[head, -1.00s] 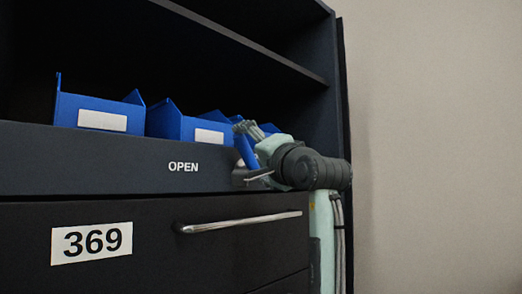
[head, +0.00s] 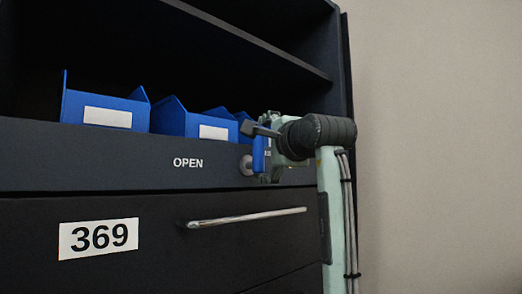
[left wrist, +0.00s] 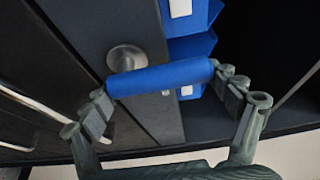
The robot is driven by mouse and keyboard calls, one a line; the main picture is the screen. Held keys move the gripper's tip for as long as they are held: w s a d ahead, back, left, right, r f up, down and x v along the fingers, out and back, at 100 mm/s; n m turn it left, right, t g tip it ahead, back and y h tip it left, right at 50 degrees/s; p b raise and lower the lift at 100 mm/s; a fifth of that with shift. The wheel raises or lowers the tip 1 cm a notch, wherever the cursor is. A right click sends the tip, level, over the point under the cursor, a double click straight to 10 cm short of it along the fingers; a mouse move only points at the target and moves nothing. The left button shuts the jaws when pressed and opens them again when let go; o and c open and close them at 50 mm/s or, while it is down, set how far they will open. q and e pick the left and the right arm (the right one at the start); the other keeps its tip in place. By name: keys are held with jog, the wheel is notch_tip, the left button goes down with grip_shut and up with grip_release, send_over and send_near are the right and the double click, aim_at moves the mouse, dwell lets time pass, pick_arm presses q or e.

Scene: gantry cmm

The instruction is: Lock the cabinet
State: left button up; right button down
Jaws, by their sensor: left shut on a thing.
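The dark cabinet front has a panel (head: 100,155) marked "OPEN" (head: 188,163). A round silver boss (head: 246,165) sits on this panel, right of the word, and shows in the left wrist view (left wrist: 126,57). A blue bar handle (head: 258,154) stands in front of the boss, roughly upright in the head view. In the left wrist view the blue handle (left wrist: 160,79) lies across between the fingers. My left gripper (head: 266,154) is shut on the handle, one finger at each end. How the handle joins the boss is hidden. My right gripper is in neither view.
Blue bins (head: 107,109) with white labels stand in the open shelf above the panel. Below is a drawer with a silver bar handle (head: 247,218) and a "369" label (head: 98,237). A bare wall (head: 435,140) is at the right, with free room before it.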

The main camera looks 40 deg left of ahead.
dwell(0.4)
pick_arm(q)
jog(key=o, duration=1.5)
jog(key=v, duration=1.2)
jog(key=x, duration=1.2)
